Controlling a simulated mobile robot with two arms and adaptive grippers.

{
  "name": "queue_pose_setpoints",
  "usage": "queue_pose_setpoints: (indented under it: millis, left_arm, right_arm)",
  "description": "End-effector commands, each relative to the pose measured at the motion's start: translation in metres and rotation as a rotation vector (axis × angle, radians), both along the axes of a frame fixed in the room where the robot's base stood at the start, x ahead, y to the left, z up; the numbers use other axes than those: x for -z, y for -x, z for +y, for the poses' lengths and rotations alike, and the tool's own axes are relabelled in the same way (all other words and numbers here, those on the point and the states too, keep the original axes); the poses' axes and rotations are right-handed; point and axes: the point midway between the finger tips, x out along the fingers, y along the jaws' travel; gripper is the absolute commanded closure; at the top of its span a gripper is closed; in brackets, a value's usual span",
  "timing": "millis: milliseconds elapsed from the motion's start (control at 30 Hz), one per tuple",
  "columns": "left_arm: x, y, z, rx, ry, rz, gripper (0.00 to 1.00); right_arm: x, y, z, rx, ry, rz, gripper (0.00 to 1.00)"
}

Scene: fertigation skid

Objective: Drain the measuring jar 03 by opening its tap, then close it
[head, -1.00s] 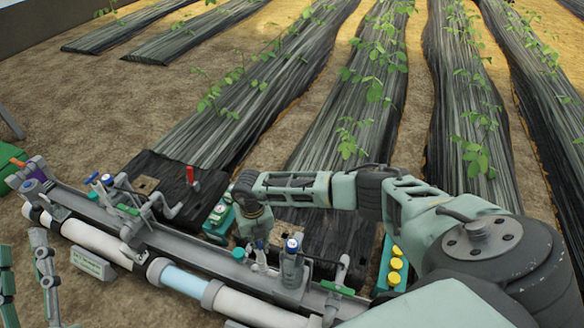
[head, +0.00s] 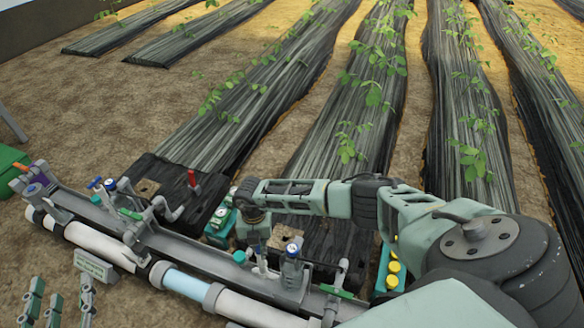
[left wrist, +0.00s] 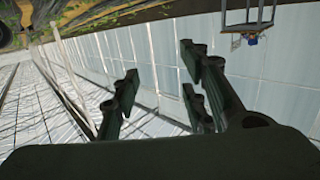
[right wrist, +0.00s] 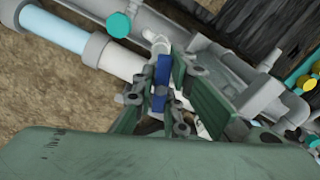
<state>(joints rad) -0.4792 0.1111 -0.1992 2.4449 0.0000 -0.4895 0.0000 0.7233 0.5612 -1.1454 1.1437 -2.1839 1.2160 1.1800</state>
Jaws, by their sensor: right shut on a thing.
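My right gripper (head: 256,244) reaches down to the skid beside a grey fitting. In the right wrist view the fingers (right wrist: 160,98) are shut on an upright blue tap handle (right wrist: 163,70). The fingers hide its lower part. A grey cylinder with a round white top label (head: 292,248) stands just right of the gripper; the number is too small to read, so I cannot tell which jar is 03. My left gripper (head: 58,300) is low at the left, empty and clear of the skid. Its fingers (left wrist: 160,95) are spread apart in the left wrist view.
A white pipe (head: 95,240) with a clear light-blue section (head: 184,281) runs along the skid front. A red-handled valve (head: 192,178) and blue-handled valve (head: 95,183) stand further left. A teal box with yellow caps (head: 393,270) sits right. Black-covered crop rows lie behind.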

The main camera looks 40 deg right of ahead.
Motion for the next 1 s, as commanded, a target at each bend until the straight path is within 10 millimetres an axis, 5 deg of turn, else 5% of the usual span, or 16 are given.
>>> queue_pose_setpoints:
  millis: [1000]
  left_arm:
    - [0.100,0.058,0.030,-0.038,-0.132,0.552,0.60]
  right_arm:
    - [0.001,0.004,-0.004,0.319,0.011,0.011,1.00]
